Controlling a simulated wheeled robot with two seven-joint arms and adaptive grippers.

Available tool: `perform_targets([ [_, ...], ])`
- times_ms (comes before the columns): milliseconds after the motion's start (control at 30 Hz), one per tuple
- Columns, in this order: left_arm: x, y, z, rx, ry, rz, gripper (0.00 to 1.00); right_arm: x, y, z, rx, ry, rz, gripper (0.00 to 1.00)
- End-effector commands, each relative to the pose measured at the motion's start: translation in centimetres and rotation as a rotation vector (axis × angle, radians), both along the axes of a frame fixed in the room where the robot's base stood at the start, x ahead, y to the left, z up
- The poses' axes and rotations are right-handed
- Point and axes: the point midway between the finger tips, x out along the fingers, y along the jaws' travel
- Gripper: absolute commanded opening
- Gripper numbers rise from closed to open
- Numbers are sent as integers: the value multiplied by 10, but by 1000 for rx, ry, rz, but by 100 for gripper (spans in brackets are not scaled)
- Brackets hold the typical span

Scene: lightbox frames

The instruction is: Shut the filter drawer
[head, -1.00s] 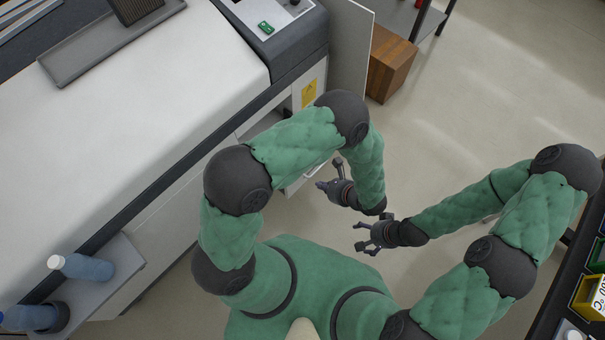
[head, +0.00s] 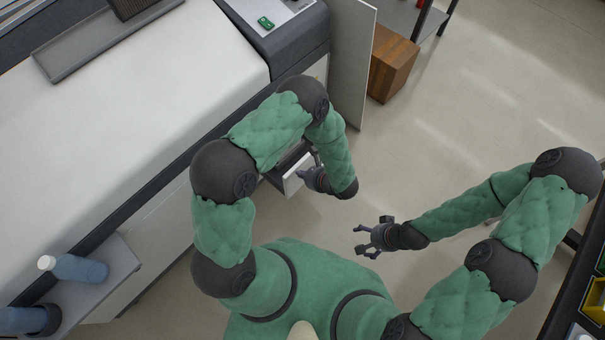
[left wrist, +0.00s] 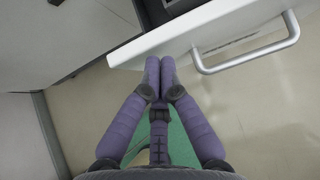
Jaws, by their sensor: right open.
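The filter drawer stands partly out of the machine's side. Its white front (head: 299,176) and dark inside show in the head view, partly behind my left arm. In the left wrist view the white front (left wrist: 225,27) runs across the top, with a grey bar handle (left wrist: 250,62) on its outer face. My left gripper (head: 301,174) is at the drawer front. In the left wrist view its two purple fingers (left wrist: 161,68) are together with nothing seen between them. The tips lie against or just before the front, left of the handle; contact is unclear. My right gripper (head: 360,240) is open and empty.
An open door panel (head: 350,65) sticks out from the machine beyond the drawer, with a brown box (head: 392,62) past it. A side shelf with a blue bottle (head: 78,268) is at lower left. A dark table edge is at right. The floor between is clear.

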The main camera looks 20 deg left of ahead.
Motion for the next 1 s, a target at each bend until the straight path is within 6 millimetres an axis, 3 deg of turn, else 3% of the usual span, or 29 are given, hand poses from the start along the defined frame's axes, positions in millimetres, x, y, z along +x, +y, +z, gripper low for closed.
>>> perform_targets([
  [267,1,2,0,0,-1,1,0,0,0,-1,0,0,0,84],
  [467,6,18,-1,0,-1,5,0,0,0,-6,0,0,0,84],
  [1000,38,109,-2,0,-2,6,0,0,0,-31,0,0,0,84],
])
